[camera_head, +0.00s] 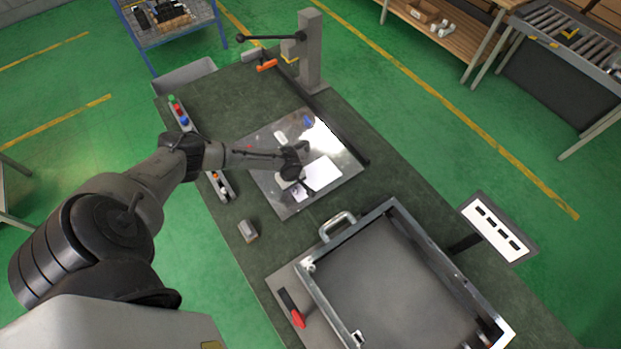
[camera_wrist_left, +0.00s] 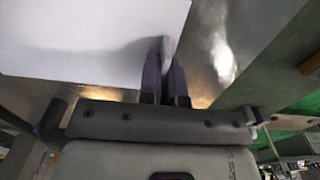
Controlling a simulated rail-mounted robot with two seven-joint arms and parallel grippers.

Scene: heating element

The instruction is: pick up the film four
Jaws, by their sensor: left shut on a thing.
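A white film sheet (camera_head: 323,175) is over the shiny metal plate (camera_head: 262,182) in the middle of the bench. In the left wrist view the white film (camera_wrist_left: 75,40) fills the upper left, and its edge runs between my fingers. My left gripper (camera_head: 300,186) is over the near left edge of the film, shut on it. In the left wrist view the two dark fingers of the left gripper (camera_wrist_left: 166,62) are close together. I cannot tell whether the film is lifted clear of the plate. My right gripper is not in view.
An open metal frame box (camera_head: 395,285) with a handle stands at the near right of the bench. A grey post (camera_head: 311,50) stands at the back. A button strip (camera_head: 178,108) runs along the left edge. A small grey block (camera_head: 248,231) lies near it.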

